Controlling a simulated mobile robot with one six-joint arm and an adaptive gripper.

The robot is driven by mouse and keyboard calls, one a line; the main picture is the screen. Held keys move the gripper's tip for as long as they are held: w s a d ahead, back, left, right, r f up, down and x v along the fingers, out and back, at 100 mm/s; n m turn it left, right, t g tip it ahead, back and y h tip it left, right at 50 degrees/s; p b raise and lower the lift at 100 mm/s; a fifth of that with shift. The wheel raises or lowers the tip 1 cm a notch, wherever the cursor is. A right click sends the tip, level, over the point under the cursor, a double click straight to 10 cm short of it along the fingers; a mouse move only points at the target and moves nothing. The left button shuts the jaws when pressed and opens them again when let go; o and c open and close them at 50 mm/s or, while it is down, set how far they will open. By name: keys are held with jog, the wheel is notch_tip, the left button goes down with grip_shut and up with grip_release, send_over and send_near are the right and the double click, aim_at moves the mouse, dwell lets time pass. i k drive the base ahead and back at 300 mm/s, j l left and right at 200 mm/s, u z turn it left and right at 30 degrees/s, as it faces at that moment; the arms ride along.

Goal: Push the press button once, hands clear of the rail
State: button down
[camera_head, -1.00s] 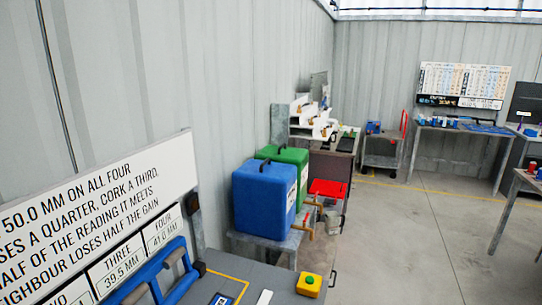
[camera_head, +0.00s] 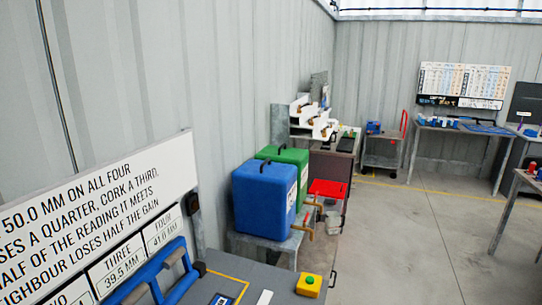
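A small yellow box with a green press button (camera_head: 310,280) on top sits at the right end of the grey bench (camera_head: 262,272). A blue tubular rail (camera_head: 150,276) stands at the left of the bench, below a white sign. Part of the rail is cut off by the bottom edge. My gripper is not in the view, and nothing touches the button box or the visible part of the rail.
A white sign (camera_head: 95,205) with black text stands along the left wall. Blue (camera_head: 263,200) and green (camera_head: 290,158) jugs stand on a low stand behind the bench. A red tray (camera_head: 327,188) lies beyond them. Open concrete floor (camera_head: 405,240) lies to the right.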

aim_at(309, 280)
jog(key=i+l, duration=0.65)
jog(key=i, duration=0.25)
